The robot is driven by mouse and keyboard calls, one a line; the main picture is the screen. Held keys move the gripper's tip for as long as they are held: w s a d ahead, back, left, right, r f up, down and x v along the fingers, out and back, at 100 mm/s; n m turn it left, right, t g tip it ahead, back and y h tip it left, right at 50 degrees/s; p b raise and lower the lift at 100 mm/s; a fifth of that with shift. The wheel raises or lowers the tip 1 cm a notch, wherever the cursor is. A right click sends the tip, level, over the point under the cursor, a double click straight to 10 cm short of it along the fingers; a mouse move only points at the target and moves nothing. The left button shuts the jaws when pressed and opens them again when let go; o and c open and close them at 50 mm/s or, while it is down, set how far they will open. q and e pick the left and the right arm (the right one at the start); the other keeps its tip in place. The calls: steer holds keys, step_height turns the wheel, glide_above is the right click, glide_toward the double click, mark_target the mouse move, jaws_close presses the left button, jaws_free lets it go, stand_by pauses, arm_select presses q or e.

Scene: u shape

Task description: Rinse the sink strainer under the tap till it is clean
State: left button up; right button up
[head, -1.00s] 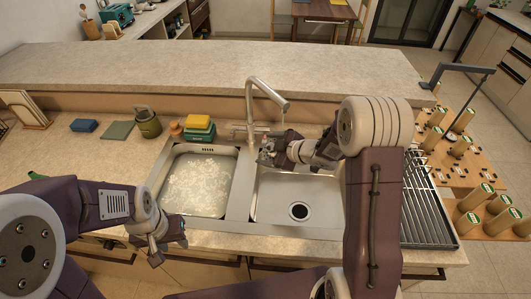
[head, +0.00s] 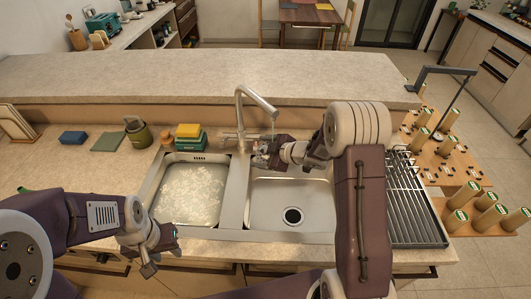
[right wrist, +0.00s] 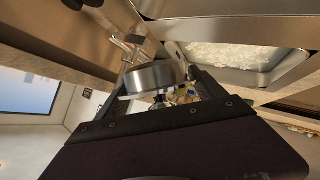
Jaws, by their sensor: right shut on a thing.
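The sink strainer (right wrist: 155,76) is a round metal cup, held tilted between the fingers of my right gripper in the right wrist view. Small yellowish and brown bits (right wrist: 184,94) show beside it. In the head view my right gripper (head: 262,156) is over the back left of the right basin, below the tap (head: 257,97). The strainer is hard to make out there. A thin, faint streak below the spout looks like water; I cannot tell whether it meets the strainer. My left gripper (head: 160,252) is empty at the counter's front edge, its fingers apart.
The right basin (head: 315,208) is empty, with a dark drain (head: 292,216). The left basin (head: 151,187) holds cloudy, sudsy water. A drying rack (head: 418,205) is at the right. Sponges (head: 189,131) and a green pot (head: 138,134) stand at the back left.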

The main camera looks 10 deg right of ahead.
steer(key=shift+s+d, duration=0.2)
steer(key=shift+d, duration=0.25)
steer(key=shift+a, duration=0.1)
steer(key=shift+w+a, duration=0.25)
steer(key=shift+a, duration=0.25)
steer(key=shift+d, duration=0.1)
steer(key=shift+s+d+p, duration=0.2)
steer(key=shift+d+p, duration=0.1)
steer(key=shift+d, duration=0.2)
steer(key=shift+s, duration=0.1)
